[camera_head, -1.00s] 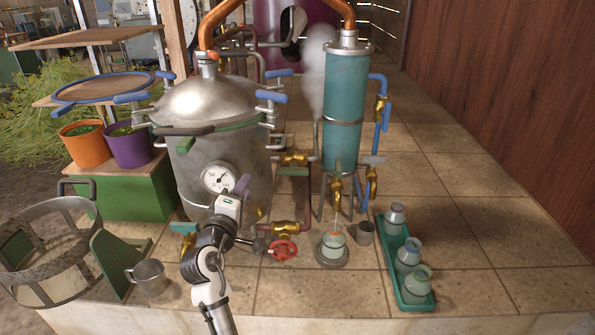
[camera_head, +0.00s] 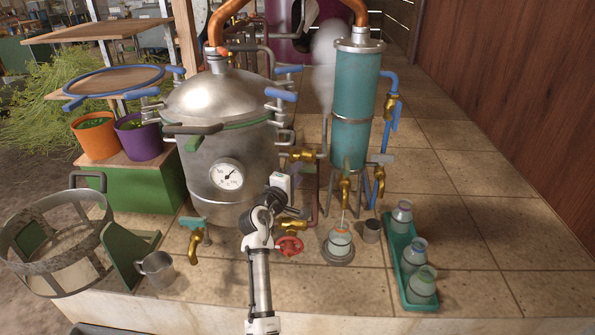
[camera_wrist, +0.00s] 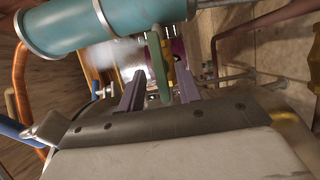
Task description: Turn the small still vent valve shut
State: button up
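The small brass vent valve (camera_head: 303,155) sits on a short pipe between the steel still (camera_head: 220,120) and a thin upright pipe, left of the teal column (camera_head: 356,105). White steam (camera_head: 324,75) hangs above that pipe. In the wrist view a green lever (camera_wrist: 158,66) with brass valve parts (camera_wrist: 168,58) behind it shows between the fingers of my gripper (camera_wrist: 160,92). The fingers are apart, one on each side of the lever, with gaps visible; contact cannot be told. In the head view my gripper is just below the valve, its fingers hidden behind its housing.
A red handwheel (camera_head: 289,246) and a brass tap (camera_head: 195,246) are low beside my arm. A jar (camera_head: 340,243) stands under the column's tap. A green tray (camera_head: 404,285) with jars is at right. Tiled floor is clear beyond it.

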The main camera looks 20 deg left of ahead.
jog(key=shift+w, duration=0.5)
grip_shut()
